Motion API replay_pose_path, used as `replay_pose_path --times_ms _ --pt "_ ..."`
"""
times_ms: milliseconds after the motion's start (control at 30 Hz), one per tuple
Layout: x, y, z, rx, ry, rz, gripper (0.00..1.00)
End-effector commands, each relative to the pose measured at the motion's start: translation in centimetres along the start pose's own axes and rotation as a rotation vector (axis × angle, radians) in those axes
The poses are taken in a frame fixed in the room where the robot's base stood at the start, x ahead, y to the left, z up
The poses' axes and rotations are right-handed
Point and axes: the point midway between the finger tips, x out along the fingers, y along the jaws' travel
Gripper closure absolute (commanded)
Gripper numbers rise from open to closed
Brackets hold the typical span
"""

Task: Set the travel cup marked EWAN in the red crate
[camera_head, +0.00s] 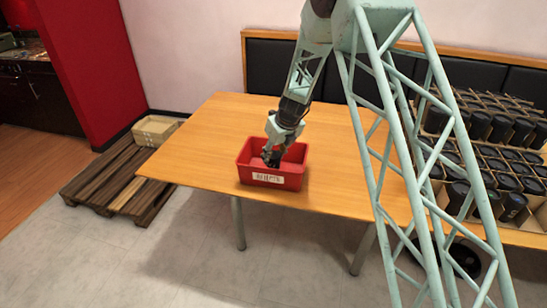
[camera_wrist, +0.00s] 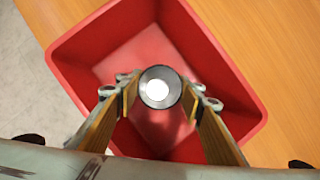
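The red crate (camera_head: 272,180) stands near the front edge of the wooden table, with a white label on its front wall. It also shows in the wrist view (camera_wrist: 85,70), around my gripper. My gripper (camera_head: 271,157) reaches down into the crate. In the wrist view my gripper (camera_wrist: 160,100) has its two fingers on either side of a round cup (camera_wrist: 160,87), seen from above with a dark rim and a bright centre. The finger pads appear to touch its sides. No name on the cup is visible. Whether its base rests on the crate floor is hidden.
Several dark cups (camera_head: 480,125) stand in racks at the right, partly behind my arm. A wooden pallet (camera_head: 105,185) with a pale box (camera_head: 155,130) lies on the floor at the left. The table top (camera_head: 205,145) left of the crate is clear.

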Motion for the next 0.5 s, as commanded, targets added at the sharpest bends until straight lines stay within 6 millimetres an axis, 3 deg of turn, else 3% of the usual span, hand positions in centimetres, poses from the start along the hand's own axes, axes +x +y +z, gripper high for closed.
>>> replay_pose_path --times_ms 267,433,500 --pt "0.18 0.00 -0.07 0.000 0.000 0.000 0.69" --pt "0.20 0.00 -0.08 0.000 0.000 0.000 0.52" --pt "0.19 0.01 -0.08 0.000 0.000 0.000 0.51"
